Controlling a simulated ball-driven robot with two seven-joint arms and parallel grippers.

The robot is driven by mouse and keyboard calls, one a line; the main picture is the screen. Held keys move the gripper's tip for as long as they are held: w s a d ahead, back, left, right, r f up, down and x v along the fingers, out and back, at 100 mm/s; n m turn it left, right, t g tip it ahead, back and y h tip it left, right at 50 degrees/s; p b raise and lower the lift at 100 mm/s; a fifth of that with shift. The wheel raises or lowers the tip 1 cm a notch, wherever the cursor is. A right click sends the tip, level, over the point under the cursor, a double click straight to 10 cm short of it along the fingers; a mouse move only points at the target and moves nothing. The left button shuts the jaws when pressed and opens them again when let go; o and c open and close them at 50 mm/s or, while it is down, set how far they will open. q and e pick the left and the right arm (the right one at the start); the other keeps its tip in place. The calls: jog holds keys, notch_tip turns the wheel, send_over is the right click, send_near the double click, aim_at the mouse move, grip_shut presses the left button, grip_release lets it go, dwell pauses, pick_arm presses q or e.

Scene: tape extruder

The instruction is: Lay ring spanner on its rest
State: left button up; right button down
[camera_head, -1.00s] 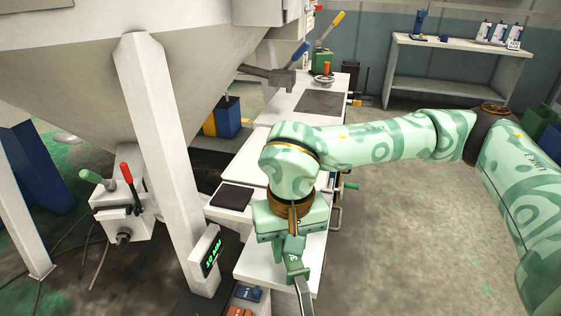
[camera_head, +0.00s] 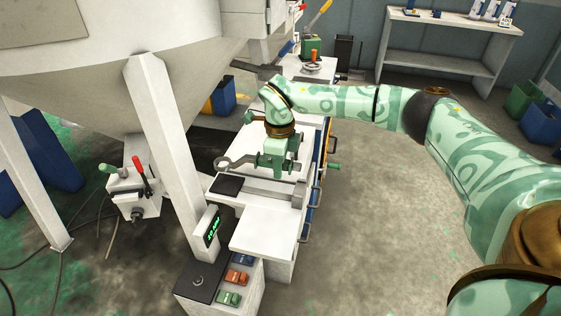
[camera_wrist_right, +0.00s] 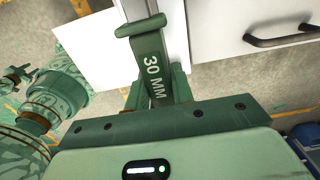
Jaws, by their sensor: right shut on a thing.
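The ring spanner (camera_head: 222,164) shows in the head view as a grey ring end and shank reaching left out of my right gripper (camera_head: 277,172). That gripper is shut on it, above the white bench. In the wrist view, a green bar marked 30 MM (camera_wrist_right: 153,70) lies between the fingers of the right gripper (camera_wrist_right: 158,92) and seems to be the spanner's handle. The gripper hides the shank's middle. I cannot tell which part is the rest. A dark pad (camera_head: 227,186) and a grey bar (camera_head: 262,189) lie just below the spanner. No left gripper can be made out.
A white post (camera_head: 165,140) and a display (camera_head: 211,228) stand left of the bench. The hopper (camera_head: 130,90) hangs above. Open floor lies right.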

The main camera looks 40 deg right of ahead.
jog(key=shift+s+d+r+p, duration=0.15)
jog(key=shift+r+p, duration=0.1)
jog(key=shift+p, duration=0.3)
jog(key=shift+f+b, duration=0.95)
jog(key=shift+f, duration=2.55)
jog(key=c, duration=1.1)
grip_release()
notch_tip(320, 180, up, 16)
jog(key=p, duration=0.4)
jog(key=shift+r+p, duration=0.2)
jog(key=shift+p, duration=0.2)
jog(key=shift+f, duration=0.1)
